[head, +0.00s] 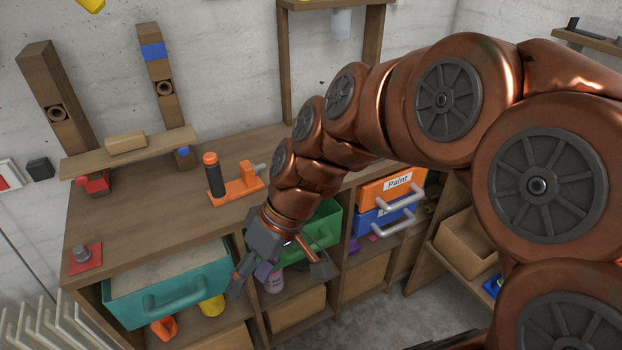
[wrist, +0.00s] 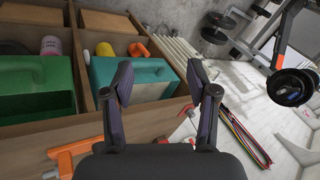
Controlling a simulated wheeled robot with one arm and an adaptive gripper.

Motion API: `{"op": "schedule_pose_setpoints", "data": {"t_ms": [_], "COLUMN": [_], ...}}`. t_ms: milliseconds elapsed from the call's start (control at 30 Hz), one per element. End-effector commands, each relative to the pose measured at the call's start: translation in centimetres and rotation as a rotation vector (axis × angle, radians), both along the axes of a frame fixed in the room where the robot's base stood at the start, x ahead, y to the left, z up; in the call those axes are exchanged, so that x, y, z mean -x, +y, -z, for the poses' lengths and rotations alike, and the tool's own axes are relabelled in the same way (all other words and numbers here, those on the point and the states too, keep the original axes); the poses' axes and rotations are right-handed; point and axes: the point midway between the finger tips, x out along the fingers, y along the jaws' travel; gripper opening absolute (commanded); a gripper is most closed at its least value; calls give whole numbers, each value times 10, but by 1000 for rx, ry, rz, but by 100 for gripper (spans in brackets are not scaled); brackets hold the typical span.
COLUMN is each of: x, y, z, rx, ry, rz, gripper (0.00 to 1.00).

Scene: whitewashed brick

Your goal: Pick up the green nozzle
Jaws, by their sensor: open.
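I cannot make out a green nozzle in either view. My gripper (head: 278,276) is open and empty, in front of the shelf unit's front edge between the teal drawer (head: 165,292) and the green drawer (head: 326,226). In the wrist view my gripper (wrist: 162,82) has its two dark fingers spread apart with nothing between them. The teal drawer (wrist: 130,78) lies beyond the left finger there, and the green drawer (wrist: 35,90) is farther left. My arm hides part of the bench and the green drawer in the head view.
The wooden bench (head: 140,220) carries an orange tool (head: 238,189), a black cylinder with orange ends (head: 213,176) and a red plate (head: 85,258). Orange and blue drawers (head: 390,186) sit to the right. A white radiator (head: 35,330) stands at lower left. Floor (head: 390,290) shows at right.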

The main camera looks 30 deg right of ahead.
Motion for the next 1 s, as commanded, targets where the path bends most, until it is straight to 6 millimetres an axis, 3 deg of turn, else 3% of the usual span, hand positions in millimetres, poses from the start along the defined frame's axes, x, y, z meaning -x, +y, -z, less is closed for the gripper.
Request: {"op": "schedule_pose_setpoints", "data": {"t_ms": [33,167,267,367,500,700,800,900,1000], "x": [-22,-78,-119,-155,-191,-203,-201,-200,-205], "y": [-2,-18,-47,-91,-173,-278,-311,-327,-329], "z": [20,26,29,33,40,52,55,56,56], "rx": [-66,-196,-257,-276,-232,-103,-49,-19,-12], "ry": [-65,-284,-469,-661,-917,-1155,-1214,-1240,-1247], "rz": [-3,-12,11,58,155,282,322,341,343], "gripper": [59,59,59,59,59,59,59,59,59]}}
